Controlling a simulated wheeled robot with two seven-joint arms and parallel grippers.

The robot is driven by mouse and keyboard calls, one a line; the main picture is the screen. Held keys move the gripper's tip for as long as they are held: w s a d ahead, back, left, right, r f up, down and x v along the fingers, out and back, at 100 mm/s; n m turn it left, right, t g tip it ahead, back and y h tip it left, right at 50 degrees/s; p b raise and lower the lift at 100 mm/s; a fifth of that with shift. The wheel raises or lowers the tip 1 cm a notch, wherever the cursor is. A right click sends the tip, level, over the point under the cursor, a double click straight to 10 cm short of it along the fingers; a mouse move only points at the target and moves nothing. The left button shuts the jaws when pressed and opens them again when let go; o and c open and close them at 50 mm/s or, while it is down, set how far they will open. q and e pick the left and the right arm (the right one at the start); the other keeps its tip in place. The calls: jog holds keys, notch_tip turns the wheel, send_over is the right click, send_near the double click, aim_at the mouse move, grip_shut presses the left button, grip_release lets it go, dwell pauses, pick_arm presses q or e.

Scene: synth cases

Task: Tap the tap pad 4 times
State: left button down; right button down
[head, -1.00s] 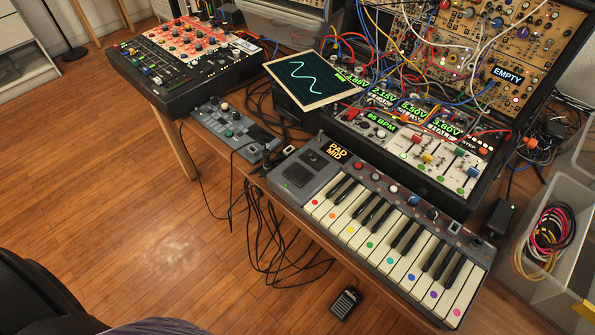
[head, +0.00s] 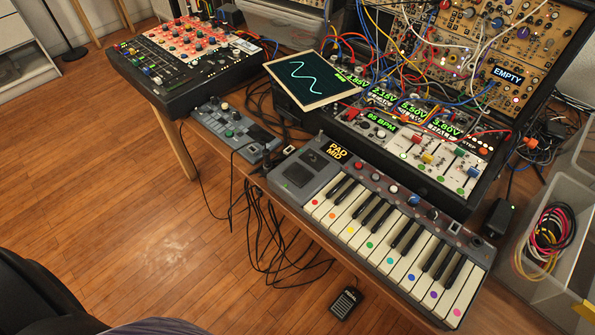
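A grey keyboard (head: 390,241) with colour-dotted keys lies along the table's front edge. At its left end is a dark square pad (head: 299,174), beside a yellow-on-black label reading "PAD MID" (head: 338,152). This square may be the tap pad; no label reading "tap" is legible. A small green display reading "BPM" (head: 380,120) sits on the modular rack behind the keyboard. Neither of my grippers is in view, and nothing touches the square pad.
A tablet with a wave trace (head: 305,79) leans behind the keyboard. A small grey controller (head: 233,131) and a red-topped mixer (head: 190,50) stand left. Patch cables arch over the rack. A black pedal (head: 345,302) and loose cables are below. A cable bin (head: 548,235) stands right.

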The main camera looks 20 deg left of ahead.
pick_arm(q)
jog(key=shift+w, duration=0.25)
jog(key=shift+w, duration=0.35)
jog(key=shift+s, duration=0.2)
